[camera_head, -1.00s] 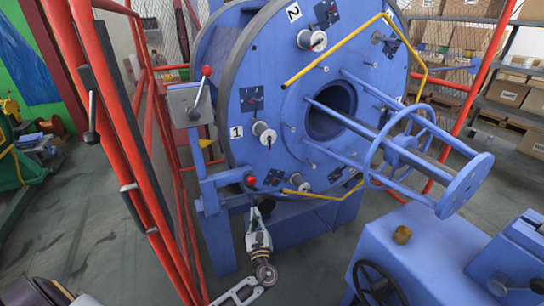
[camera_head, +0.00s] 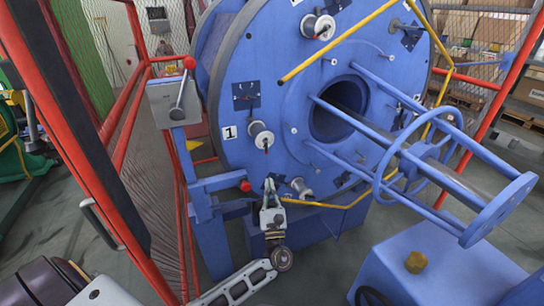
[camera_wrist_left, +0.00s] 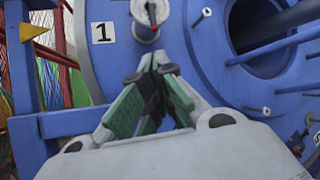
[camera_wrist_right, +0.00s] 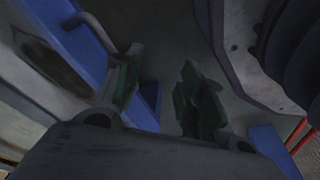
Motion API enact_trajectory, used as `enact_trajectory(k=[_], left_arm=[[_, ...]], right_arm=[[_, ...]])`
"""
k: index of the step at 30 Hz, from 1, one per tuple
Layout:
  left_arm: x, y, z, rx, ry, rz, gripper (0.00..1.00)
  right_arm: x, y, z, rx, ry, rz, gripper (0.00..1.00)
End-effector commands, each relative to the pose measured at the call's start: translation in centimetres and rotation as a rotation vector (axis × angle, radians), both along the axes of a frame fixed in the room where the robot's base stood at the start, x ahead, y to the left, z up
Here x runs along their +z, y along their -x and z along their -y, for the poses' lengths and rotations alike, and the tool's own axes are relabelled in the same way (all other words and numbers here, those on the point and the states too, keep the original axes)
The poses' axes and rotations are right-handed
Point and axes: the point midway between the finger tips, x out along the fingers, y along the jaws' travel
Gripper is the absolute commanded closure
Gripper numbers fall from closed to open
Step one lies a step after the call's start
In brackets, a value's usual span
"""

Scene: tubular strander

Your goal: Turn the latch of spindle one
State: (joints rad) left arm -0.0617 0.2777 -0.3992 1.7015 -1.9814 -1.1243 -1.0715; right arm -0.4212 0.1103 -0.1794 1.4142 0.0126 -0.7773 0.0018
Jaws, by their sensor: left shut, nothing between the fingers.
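Spindle one (camera_head: 262,137) is a pale round spool end with a small dark latch (camera_head: 266,146) on its face. It sits on the blue disc (camera_head: 225,100), right of the "1" label (camera_head: 229,132). My left gripper (camera_head: 268,186) is shut and empty, below spindle one and in front of the disc's lower part. In the left wrist view its fingertips (camera_wrist_left: 152,66) meet just below spindle one (camera_wrist_left: 146,14), apart from it. That spindle's top is cut off there. My right gripper (camera_wrist_right: 158,85) shows only in its dim wrist view, open, with nothing seen between its fingers.
A control box (camera_head: 175,102) with a red-knobbed lever stands left of the disc. A red fence (camera_head: 125,120) runs along the left. Blue rods and a ring (camera_head: 385,165) stick out at the right. A blue machine block (camera_head: 430,265) stands at lower right.

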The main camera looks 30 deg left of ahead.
Motion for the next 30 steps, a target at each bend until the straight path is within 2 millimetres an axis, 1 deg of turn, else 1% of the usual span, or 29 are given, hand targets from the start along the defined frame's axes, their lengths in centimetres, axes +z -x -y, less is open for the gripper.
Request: enact_trajectory(k=[17, 23, 30], left_arm=[[0.4, -0.2, -0.1, 0.001, -0.003, 0.004, 1.00], [1.1, -1.2, -0.8, 0.002, -0.003, 0.005, 1.00], [2.7, -3.3, -2.2, 0.002, -0.004, 0.006, 1.00]], right_arm=[[0.0, 0.1, 0.0, 0.000, 0.000, 0.000, 0.60], [-0.2, 0.2, 0.0, 0.000, 0.000, 0.001, 0.60], [-0.5, 0.5, 0.1, -0.001, 0.001, 0.001, 0.60]])
